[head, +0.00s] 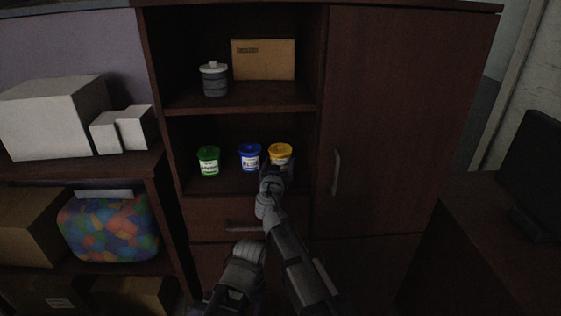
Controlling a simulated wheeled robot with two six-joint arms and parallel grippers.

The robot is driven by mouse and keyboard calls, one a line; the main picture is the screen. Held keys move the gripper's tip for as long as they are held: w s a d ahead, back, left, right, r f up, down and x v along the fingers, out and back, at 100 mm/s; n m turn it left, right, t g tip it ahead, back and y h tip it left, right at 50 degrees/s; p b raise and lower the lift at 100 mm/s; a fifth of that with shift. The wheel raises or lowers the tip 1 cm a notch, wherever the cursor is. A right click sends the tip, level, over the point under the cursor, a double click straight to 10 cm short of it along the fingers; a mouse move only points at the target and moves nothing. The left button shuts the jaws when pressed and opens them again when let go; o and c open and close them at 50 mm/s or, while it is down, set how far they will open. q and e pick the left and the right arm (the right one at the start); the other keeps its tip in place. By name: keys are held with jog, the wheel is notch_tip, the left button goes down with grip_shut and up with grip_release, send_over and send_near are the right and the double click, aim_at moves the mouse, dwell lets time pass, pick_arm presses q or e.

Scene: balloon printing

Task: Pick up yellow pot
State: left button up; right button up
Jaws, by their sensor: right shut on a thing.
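The yellow pot (281,149) stands at the right end of a row of pots on the middle shelf of the dark cabinet. It has a yellow lid and a pale label, and my gripper covers its lower part. My right gripper (277,168) is in front of the yellow pot and shut on it. The fingertips are partly hidden. I cannot tell whether the pot still touches the shelf.
A blue pot (250,157) stands close left of the yellow one, and a green pot (208,161) farther left. A grey canister (214,79) and a cardboard box (263,60) are on the shelf above. The cabinet door (400,120) at right is closed.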

jog(key=c, duration=0.4)
jog(key=shift+r, duration=0.1)
